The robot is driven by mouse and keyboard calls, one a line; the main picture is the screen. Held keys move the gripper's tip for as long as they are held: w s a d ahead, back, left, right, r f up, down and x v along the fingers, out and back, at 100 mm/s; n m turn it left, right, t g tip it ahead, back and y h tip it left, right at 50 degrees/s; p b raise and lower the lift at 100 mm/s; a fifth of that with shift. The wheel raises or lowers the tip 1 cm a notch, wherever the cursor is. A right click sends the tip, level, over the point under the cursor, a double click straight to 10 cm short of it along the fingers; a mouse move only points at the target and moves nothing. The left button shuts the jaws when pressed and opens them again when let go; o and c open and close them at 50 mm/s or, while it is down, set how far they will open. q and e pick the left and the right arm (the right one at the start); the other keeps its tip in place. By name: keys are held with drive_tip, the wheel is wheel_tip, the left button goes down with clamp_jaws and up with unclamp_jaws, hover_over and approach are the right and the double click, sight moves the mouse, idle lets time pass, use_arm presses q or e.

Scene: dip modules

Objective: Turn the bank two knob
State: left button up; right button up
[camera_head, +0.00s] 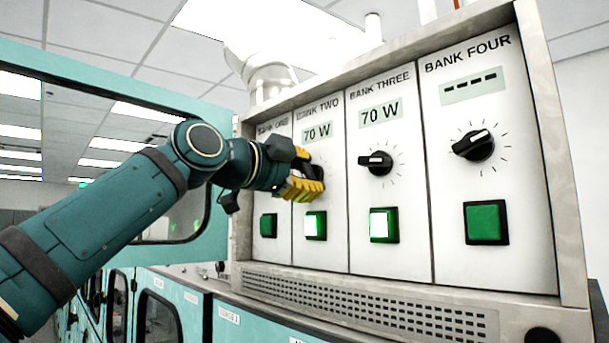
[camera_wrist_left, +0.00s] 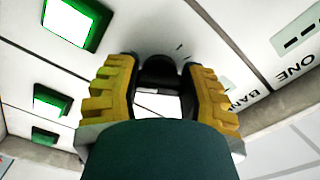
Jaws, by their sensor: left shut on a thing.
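The bank two panel (camera_head: 322,230) is white, with a display reading 70 W (camera_head: 317,131) and a brightly lit green button (camera_head: 315,225). My left gripper (camera_head: 306,182), with yellow fingers, is at the bank two knob's place and hides most of it in the head view. In the left wrist view the black bank two knob (camera_wrist_left: 160,72) sits between the two yellow fingers, which are shut on it. The angle of its pointer cannot be made out. My right gripper is not in view.
The bank three knob (camera_head: 375,162) and bank four knob (camera_head: 474,146) stand out from the panels to the right. Bank three is lit and reads 70 W; bank four shows dashes. Bank one's button (camera_head: 268,225) is unlit. A teal open door (camera_head: 215,210) stands to the left, behind my arm.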

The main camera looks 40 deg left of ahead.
use_arm(q)
drive_tip(key=o, duration=1.2)
drive_tip(key=shift+s, duration=0.15)
drive_tip(key=s, duration=0.7)
drive_tip(key=s+a, duration=0.1)
drive_tip(key=s, duration=0.3)
drive_tip(key=shift+s, duration=0.35)
